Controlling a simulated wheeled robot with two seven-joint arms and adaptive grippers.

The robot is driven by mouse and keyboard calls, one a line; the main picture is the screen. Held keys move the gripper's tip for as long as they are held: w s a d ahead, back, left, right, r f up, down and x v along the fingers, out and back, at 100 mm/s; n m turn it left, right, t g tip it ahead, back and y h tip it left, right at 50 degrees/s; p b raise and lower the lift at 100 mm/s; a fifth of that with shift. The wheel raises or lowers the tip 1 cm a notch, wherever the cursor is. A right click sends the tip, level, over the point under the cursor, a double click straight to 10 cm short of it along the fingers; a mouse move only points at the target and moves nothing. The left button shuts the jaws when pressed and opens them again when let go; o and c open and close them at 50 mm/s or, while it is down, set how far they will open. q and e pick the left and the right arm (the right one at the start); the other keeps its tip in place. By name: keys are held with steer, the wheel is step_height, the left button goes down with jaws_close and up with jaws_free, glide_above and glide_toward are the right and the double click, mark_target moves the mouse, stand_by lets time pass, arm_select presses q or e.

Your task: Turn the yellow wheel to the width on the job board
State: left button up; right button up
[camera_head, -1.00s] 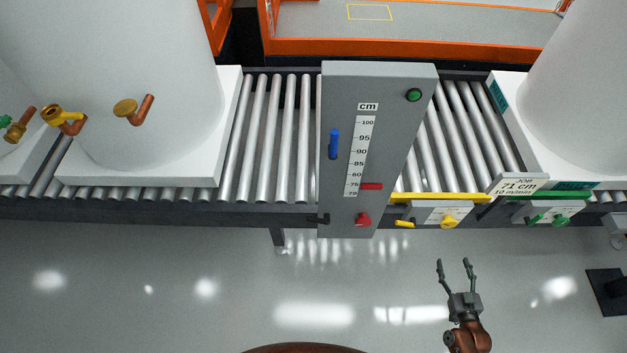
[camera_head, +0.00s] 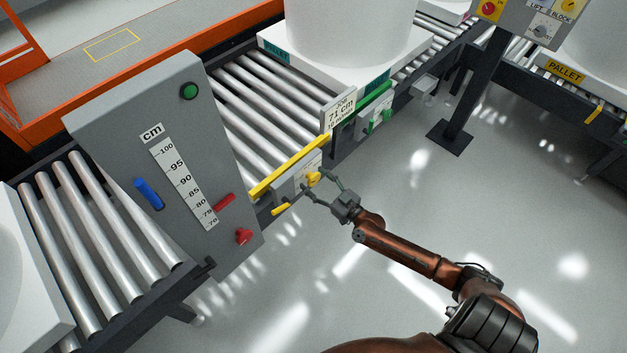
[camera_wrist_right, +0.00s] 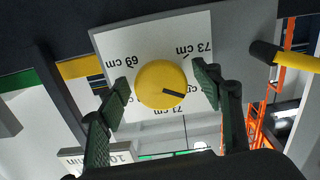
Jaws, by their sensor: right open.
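The yellow wheel (camera_head: 313,178) is a round knob on a pale panel at the conveyor's front edge. In the right wrist view the wheel (camera_wrist_right: 158,82) has a black pointer line aimed right and slightly down. Labels 69, 71 and 73 cm appear upside down around it; another label is partly covered. The job board (camera_head: 340,109) reads 71 cm. My right gripper (camera_head: 319,188) is open at the wheel. In the wrist view its fingers (camera_wrist_right: 162,80) stand either side of the wheel, with small gaps visible. My left gripper is out of view.
A yellow lever (camera_head: 281,210) sticks out beside the wheel's panel. A yellow rail (camera_head: 290,166) runs above it. The grey cm gauge post (camera_head: 165,165) stands left, with a red knob (camera_head: 243,236). Green controls (camera_head: 379,119) are to the right. The floor in front is clear.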

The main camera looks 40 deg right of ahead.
steer(key=c, duration=1.2)
steer(key=m, duration=0.3)
steer(key=shift+a+r+p, duration=0.1)
steer(key=shift+p, duration=0.3)
steer(key=shift+m, duration=0.8)
steer(key=m, duration=0.3)
steer(key=shift+m+p, duration=0.3)
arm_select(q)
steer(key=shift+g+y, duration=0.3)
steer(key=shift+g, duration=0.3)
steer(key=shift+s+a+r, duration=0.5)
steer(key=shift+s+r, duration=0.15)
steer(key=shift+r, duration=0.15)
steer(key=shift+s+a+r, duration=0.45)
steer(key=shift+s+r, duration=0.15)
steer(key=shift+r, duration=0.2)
arm_select(e)
steer(key=shift+m, duration=1.7)
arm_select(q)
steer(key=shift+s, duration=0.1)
